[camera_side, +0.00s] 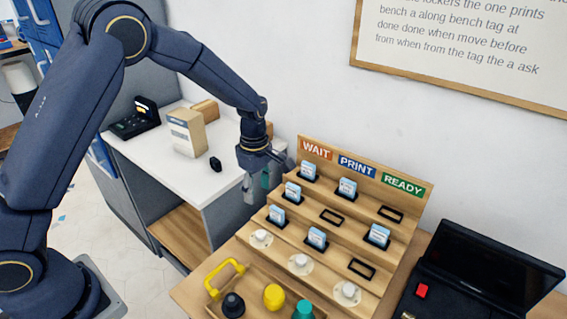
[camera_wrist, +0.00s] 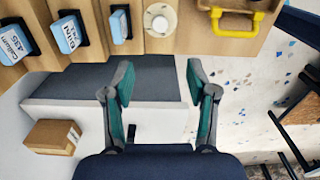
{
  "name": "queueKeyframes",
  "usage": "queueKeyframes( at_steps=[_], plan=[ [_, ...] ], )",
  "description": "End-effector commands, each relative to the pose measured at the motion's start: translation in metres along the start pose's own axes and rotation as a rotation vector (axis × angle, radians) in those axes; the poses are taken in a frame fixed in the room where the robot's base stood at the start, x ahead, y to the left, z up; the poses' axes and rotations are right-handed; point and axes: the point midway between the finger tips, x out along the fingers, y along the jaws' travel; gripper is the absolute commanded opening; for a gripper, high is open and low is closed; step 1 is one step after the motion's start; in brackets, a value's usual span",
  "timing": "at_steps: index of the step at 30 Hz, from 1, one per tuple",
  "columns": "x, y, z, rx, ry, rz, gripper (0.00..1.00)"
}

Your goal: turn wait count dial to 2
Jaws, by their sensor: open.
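The wait count dial (camera_side: 261,238) is a white knob on a pale disc at the foot of the WAIT column of the wooden rack (camera_side: 325,277). The same dial appears at the top of the wrist view (camera_wrist: 160,19); its setting is too small to read. My gripper (camera_side: 258,185) is open and empty, to the left of the rack and apart from the dial. In the wrist view my gripper (camera_wrist: 160,75) has its teal-padded fingers spread wide below the dial, with nothing between them.
White-blue cards (camera_side: 277,215) stand in several rack slots; some slots are empty. Two other dials (camera_side: 300,263) sit under PRINT and READY. A yellow handle (camera_side: 225,278) and coloured knobs (camera_side: 273,296) are at the front. A white counter (camera_side: 185,180) holds a box (camera_side: 186,132).

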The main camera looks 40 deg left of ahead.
Motion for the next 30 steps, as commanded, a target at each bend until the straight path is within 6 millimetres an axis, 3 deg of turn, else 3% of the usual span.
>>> queueKeyframes(
  at_steps=[18, 24, 30],
  plan=[
    [0.132, -0.001, -0.001, -0.001, -0.001, -0.002, 0.58],
    [0.155, 0.000, 0.000, 0.001, -0.001, 0.001, 0.58],
    [0.160, 0.000, 0.000, 0.001, -0.002, 0.003, 0.58]
  ],
)
